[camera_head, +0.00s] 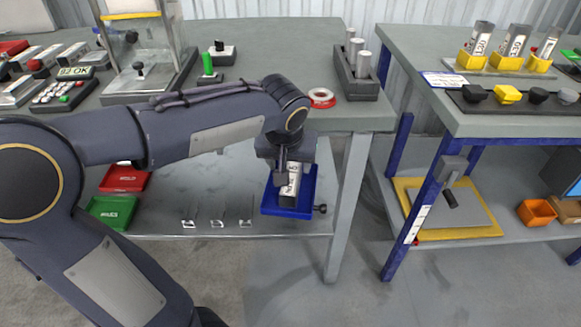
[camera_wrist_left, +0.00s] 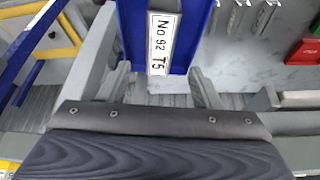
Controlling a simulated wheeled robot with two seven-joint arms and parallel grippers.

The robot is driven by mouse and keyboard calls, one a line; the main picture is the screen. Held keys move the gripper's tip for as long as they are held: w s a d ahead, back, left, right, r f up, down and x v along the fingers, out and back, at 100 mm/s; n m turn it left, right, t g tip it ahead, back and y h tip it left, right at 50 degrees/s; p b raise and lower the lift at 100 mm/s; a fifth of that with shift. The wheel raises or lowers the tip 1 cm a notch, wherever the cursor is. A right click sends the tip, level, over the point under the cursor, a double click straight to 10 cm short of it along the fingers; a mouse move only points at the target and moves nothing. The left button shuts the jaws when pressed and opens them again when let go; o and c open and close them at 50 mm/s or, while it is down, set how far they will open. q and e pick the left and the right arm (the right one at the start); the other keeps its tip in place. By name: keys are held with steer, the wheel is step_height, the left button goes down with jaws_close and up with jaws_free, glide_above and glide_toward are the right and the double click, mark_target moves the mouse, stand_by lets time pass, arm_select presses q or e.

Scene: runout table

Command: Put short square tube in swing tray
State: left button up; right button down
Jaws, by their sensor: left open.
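The short square tube (camera_head: 290,197) has a white label and is at the blue swing tray (camera_head: 308,197) on the lower shelf of the left table. My left gripper (camera_head: 288,177) points down over the tray, close to the tube. In the wrist view its fingers (camera_wrist_left: 160,88) are apart, with the label's lower end near the gap. I cannot tell whether the tube rests fully on the tray floor. My right gripper is not in view.
A black knob (camera_head: 321,209) sticks out at the tray's right. Red (camera_head: 124,180) and green (camera_head: 112,212) bins and several small metal clips lie left on that shelf. The tabletop edge (camera_head: 345,126) is above. A gap separates the right table (camera_head: 480,120).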

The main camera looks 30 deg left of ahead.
arm_select(q)
steer(key=s+d+f+m+h, duration=0.1)
steer(key=s+d+f+h, duration=0.1)
steer(key=s, duration=0.7)
steer(key=s+d+f+m+t+h, duration=0.1)
steer(key=s+d+f+h, duration=0.1)
steer(key=s, duration=0.8)
steer(key=shift+s+d+m+h+p, duration=0.15)
steer(key=shift+d+m+h+p, duration=0.25)
steer(key=shift+d+h, duration=0.5)
steer(key=shift+d, duration=0.2)
